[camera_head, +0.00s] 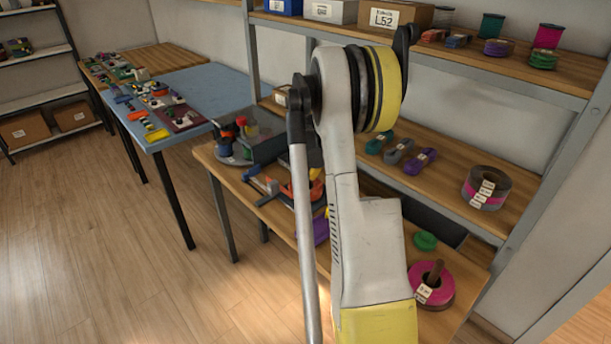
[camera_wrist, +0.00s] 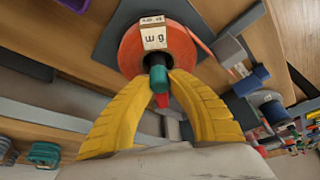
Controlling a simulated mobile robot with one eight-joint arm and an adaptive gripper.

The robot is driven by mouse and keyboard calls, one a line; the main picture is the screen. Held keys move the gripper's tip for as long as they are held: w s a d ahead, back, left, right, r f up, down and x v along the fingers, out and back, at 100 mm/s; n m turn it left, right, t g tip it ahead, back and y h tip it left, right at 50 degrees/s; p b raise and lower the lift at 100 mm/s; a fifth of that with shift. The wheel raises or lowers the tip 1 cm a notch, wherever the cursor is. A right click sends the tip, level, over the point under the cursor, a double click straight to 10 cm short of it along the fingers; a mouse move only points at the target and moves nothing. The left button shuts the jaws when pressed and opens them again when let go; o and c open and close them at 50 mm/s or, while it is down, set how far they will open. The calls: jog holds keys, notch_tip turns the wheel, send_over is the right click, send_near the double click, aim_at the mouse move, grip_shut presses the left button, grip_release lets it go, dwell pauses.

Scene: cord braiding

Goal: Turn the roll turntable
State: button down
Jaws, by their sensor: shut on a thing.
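In the wrist view an orange-red roll (camera_wrist: 130,52) with a paper length label sits on a dark grey base (camera_wrist: 112,32), which I take to be the turntable. A dark post stands at its middle. The yellow fingers of my gripper (camera_wrist: 163,77) close around a small teal piece (camera_wrist: 160,80) beside the post, with a red piece just below it. Whether the teal piece is part of the turntable I cannot tell. In the head view my arm hides the gripper; only a bit of orange (camera_head: 316,190) shows beside it on the bench.
A round grey stand (camera_head: 233,158) with coloured pieces is at the bench's left end. A magenta roll (camera_head: 434,284) lies at the right front, with a small green roll (camera_head: 425,241) behind it. Shelves (camera_head: 540,200) with cords stand close behind. A blue table (camera_head: 205,90) is farther left.

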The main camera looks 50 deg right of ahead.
jog(key=shift+n+t+y, duration=0.3)
jog(key=shift+n+y, duration=0.35)
jog(key=shift+n, duration=1.15)
jog(key=shift+n+t+y, duration=0.3)
jog(key=shift+n+y, duration=0.35)
jog(key=shift+n, duration=1.15)
jog(key=shift+n+y+p, duration=0.35)
jog(key=shift+n+y, duration=0.3)
jog(key=shift+n, duration=1.15)
jog(key=shift+n+y+p, duration=0.35)
jog(key=shift+n+y, duration=0.3)
jog(key=shift+n, duration=1.15)
jog(key=shift+n+g+y+p, duration=0.3)
jog(key=shift+n+g+y, duration=0.25)
jog(key=shift+n, duration=1.25)
jog(key=shift+n+g+y+p, duration=0.25)
jog(key=shift+n+g+y, duration=0.3)
jog(key=shift+n, duration=1.25)
jog(key=shift+n+g+p, duration=0.25)
jog(key=shift+n+g, duration=0.4)
jog(key=shift+n, duration=0.9)
jog(key=shift+n+g+p, duration=0.2)
jog(key=shift+n+g, duration=0.45)
jog(key=shift+n, duration=0.9)
jog(key=shift+n, duration=0.4)
jog(key=c, duration=1.2)
grip_release()
